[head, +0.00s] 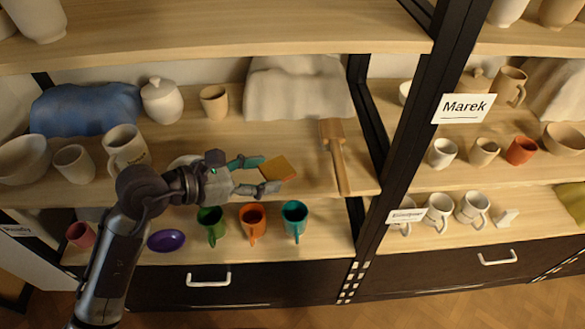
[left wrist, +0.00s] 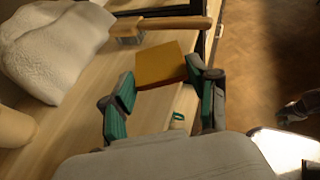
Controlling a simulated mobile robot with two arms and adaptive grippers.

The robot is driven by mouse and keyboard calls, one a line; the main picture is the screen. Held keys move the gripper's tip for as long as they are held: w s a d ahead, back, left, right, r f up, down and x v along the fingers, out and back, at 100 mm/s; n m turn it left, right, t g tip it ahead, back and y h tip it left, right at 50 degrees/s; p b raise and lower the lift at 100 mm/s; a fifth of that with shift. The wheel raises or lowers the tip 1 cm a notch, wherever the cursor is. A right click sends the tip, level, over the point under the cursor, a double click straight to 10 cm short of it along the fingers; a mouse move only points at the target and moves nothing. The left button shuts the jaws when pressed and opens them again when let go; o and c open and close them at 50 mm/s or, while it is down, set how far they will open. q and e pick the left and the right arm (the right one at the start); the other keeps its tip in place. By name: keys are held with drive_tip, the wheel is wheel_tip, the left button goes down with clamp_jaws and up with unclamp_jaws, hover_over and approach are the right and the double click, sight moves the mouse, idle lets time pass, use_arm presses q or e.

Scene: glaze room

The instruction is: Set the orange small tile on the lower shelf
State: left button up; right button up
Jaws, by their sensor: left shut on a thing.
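The orange small tile (head: 278,168) is a thin square slab. My left gripper (head: 262,172) is shut on it and holds it by the front edge of the middle shelf (head: 225,140), left of a wooden brush. In the left wrist view the tile (left wrist: 160,64) shows at the fingertips of my left gripper (left wrist: 160,90). The lower shelf (head: 328,243) is below, with mugs and a bowl on it. At the right edge of the left wrist view a dark part, seemingly my right gripper (left wrist: 300,106), shows too little to tell its state.
On the lower shelf stand green (head: 211,224), orange (head: 253,222) and teal (head: 295,218) mugs, a purple bowl (head: 166,241) and a pink cup (head: 80,235). The wooden brush (head: 337,160) lies on the middle shelf. Bare board shows right of the teal mug. A dark post (head: 405,150) stands further right.

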sight(273, 166)
use_arm(q)
drive_tip(key=d+r+m+g+b, duration=0.1)
drive_tip(key=d+r, duration=0.4)
drive_tip(key=d, duration=0.6)
drive_tip(key=shift+h, duration=0.4)
drive_tip(key=w+a+f, duration=0.2)
drive_tip(key=a, duration=0.1)
drive_tip(key=w+a+f, duration=0.2)
drive_tip(key=a, duration=0.1)
drive_tip(key=w+a+f, duration=0.2)
drive_tip(key=w+a, duration=0.1)
drive_tip(key=shift+f+p, duration=0.3)
drive_tip(key=shift+p, duration=0.05)
wheel_tip(273, 166, down, 4)
drive_tip(key=shift+r, duration=0.15)
use_arm(e)
drive_tip(key=shift+w+a, duration=0.1)
drive_tip(key=shift+a, duration=0.05)
use_arm(q)
drive_tip(key=shift+f, duration=0.25)
use_arm(e)
drive_tip(key=shift+f, duration=0.15)
use_arm(q)
drive_tip(key=o, duration=0.7)
drive_tip(key=shift+f, duration=0.1)
drive_tip(key=o, duration=0.5)
